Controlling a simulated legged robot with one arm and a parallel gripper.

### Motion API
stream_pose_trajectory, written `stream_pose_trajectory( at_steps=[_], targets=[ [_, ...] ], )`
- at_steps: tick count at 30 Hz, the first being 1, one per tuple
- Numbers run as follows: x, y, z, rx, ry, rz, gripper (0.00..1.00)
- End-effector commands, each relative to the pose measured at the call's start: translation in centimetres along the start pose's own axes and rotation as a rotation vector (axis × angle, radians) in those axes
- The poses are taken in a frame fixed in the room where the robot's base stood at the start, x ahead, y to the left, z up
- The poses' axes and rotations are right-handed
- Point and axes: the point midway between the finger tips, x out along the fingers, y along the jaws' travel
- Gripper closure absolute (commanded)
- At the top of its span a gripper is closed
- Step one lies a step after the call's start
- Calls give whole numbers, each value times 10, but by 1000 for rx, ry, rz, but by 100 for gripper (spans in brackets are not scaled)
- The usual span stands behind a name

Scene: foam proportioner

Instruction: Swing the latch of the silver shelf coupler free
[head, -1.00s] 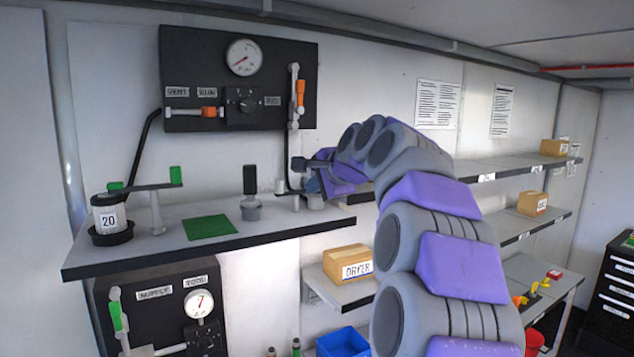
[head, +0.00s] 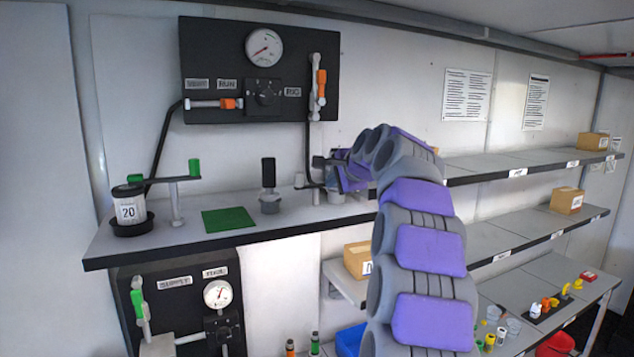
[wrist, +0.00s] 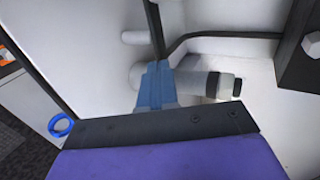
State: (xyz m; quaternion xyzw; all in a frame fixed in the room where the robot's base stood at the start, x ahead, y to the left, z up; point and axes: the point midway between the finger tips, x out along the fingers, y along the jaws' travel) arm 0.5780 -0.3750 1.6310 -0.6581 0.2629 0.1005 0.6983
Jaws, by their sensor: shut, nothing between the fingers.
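A silver coupler (head: 335,197) sits on the shelf by the lower end of the black hose, partly hidden behind my gripper. My gripper (head: 340,180) is right at it, and its blue fingers (wrist: 155,85) show shut in the wrist view. There they lie against or just in front of a pale cylindrical fitting (wrist: 200,84) with a dark band; I cannot tell whether they touch. A dark block (head: 319,162) shows just left of my gripper. The latch's position is not clear. A second silver fitting with an upright black handle (head: 268,180) stands to the left.
A black panel (head: 225,60) with a gauge is on the wall above the shelf (head: 240,238). A green mat (head: 228,219) and a canister marked 20 (head: 129,211) are to the left. A blue ring (wrist: 60,126) shows at lower left in the wrist view.

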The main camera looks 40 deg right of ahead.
Motion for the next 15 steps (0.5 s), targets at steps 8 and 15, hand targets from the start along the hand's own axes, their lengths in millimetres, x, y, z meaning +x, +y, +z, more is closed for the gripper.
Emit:
stream_pose_trajectory(
  at_steps=[8, 15],
  targets=[
    [-3, -5, 16, -29, -42, 2, 100],
    [0, -9, 14, -116, -200, 4, 100]
  ],
)
